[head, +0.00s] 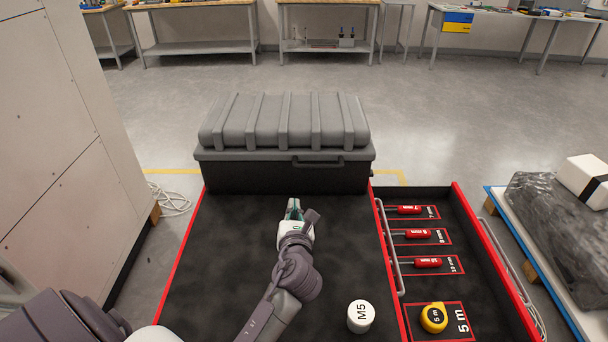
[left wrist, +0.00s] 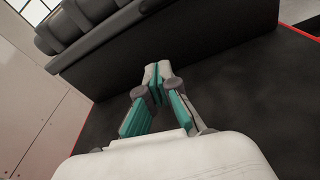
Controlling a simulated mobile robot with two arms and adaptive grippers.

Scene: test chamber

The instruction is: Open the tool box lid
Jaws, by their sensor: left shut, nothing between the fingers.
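The tool box (head: 284,177) stands at the far end of the black worktop, with a black body and a grey ribbed lid (head: 284,122). The lid is down, and a handle (head: 318,163) shows on its front edge, right of centre. My left gripper (head: 293,203) is shut and empty, over the worktop just in front of the box and apart from the lid. In the left wrist view the shut fingertips (left wrist: 156,68) point toward the dark front of the tool box (left wrist: 175,50). My right gripper is not in view.
The black worktop (head: 230,250) is mostly clear. A white M5 cylinder (head: 360,316) stands near its front right. An open drawer (head: 462,205) at right holds red screwdrivers (head: 418,233) and a yellow tape measure (head: 433,318). A tall cabinet (head: 50,130) stands at left.

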